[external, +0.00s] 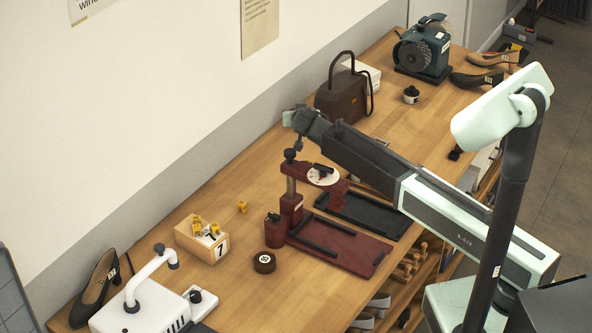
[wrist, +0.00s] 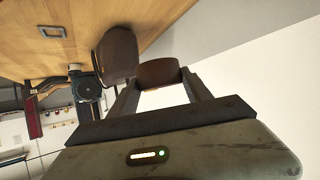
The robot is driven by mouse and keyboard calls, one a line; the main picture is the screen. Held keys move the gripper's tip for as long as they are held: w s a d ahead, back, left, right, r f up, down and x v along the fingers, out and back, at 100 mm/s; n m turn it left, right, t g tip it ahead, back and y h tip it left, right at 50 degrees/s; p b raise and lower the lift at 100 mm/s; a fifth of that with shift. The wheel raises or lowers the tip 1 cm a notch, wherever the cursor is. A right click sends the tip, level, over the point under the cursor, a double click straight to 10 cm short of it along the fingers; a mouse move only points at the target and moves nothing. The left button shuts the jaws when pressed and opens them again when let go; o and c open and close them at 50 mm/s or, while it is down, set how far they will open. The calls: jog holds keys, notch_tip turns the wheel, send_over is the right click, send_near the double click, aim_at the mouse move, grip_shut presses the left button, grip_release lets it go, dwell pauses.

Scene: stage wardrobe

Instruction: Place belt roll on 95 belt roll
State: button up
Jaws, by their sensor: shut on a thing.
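My gripper (wrist: 160,84) is shut on a dark brown belt roll (wrist: 158,72), which sits between the two fingers in the wrist view. In the external view my gripper (external: 296,117) is raised over the back of the workbench, near the wall, and the held roll cannot be made out there. Another dark brown belt roll (external: 264,262) lies flat on the bench, with a white number label on top that looks like 95. It is well in front of and below my gripper, with nothing on it.
A small wooden box (external: 202,239) with yellow pieces stands left of the lying roll. A dark red press (external: 293,207) with a red tray (external: 341,246) stands to its right. A brown handbag (external: 341,98) is behind my gripper. A white lamp-armed unit (external: 140,312) stands at the front left.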

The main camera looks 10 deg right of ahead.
jog(key=s+a+r+p, duration=0.4)
jog(key=a+r+p, duration=0.1)
jog(key=a+r, duration=0.25)
jog(key=b, duration=1.6)
send_over(265, 262)
notch_tip(265, 262, down, 16)
notch_tip(265, 262, down, 8)
jog(key=b, duration=0.8)
jog(key=shift+f, duration=0.2)
jog(key=shift+r, duration=0.25)
jog(key=shift+f, duration=0.1)
